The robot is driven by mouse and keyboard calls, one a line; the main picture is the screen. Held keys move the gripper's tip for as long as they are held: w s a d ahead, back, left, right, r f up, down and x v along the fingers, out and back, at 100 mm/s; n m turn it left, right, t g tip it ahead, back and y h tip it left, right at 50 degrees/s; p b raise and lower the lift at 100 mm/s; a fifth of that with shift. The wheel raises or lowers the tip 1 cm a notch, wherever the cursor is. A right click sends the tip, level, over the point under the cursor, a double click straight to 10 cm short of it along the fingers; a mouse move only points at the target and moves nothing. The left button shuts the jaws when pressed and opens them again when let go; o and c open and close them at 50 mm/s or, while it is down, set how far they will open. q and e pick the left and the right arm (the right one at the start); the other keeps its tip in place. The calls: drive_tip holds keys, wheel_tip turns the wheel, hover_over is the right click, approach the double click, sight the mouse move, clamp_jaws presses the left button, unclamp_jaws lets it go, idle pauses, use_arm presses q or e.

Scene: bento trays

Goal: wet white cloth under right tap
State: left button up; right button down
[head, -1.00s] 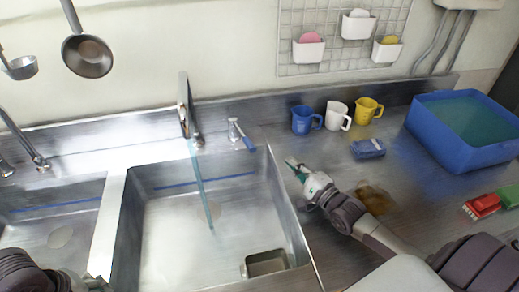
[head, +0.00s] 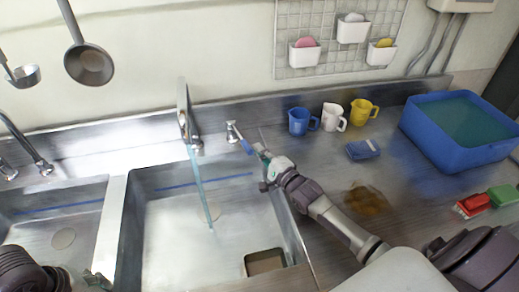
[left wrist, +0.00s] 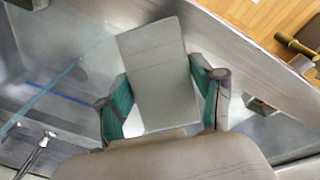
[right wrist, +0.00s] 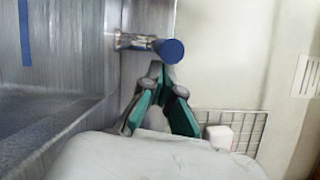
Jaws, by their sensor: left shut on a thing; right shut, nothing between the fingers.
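The white cloth (left wrist: 152,55) is a flat, stiff-looking pale piece between the teal fingers of my left gripper (left wrist: 163,95), which is shut on it over the sink. In the head view my left gripper (head: 98,280) is at the lower left edge, with the cloth hardly visible. The right tap (head: 186,112) runs a thin stream of water (head: 201,185) into the right basin; the cloth appears apart from it. The tap's blue-handled valve (head: 239,138) is beside it. My right gripper (head: 262,154) is shut and empty, close to the blue handle (right wrist: 170,50); contact is unclear.
The right basin (head: 165,225) has a square recess (head: 265,262). On the counter right of it are blue (head: 299,121), white (head: 332,117) and yellow (head: 363,111) mugs, a blue folded cloth (head: 362,150), a brown stain (head: 367,199), red (head: 472,205) and green (head: 503,195) brushes, and a water-filled blue tub (head: 440,145).

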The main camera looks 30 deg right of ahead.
use_arm(q)
drive_tip(key=shift+r+p, duration=0.5)
drive_tip(key=shift+r, duration=0.05)
use_arm(e)
drive_tip(key=a, duration=0.3)
drive_tip(key=shift+a, duration=0.4)
use_arm(q)
drive_tip(key=shift+d, duration=0.15)
use_arm(e)
drive_tip(key=shift+d, duration=0.1)
use_arm(q)
drive_tip(key=shift+f, duration=0.1)
use_arm(e)
drive_tip(key=shift+s, duration=0.1)
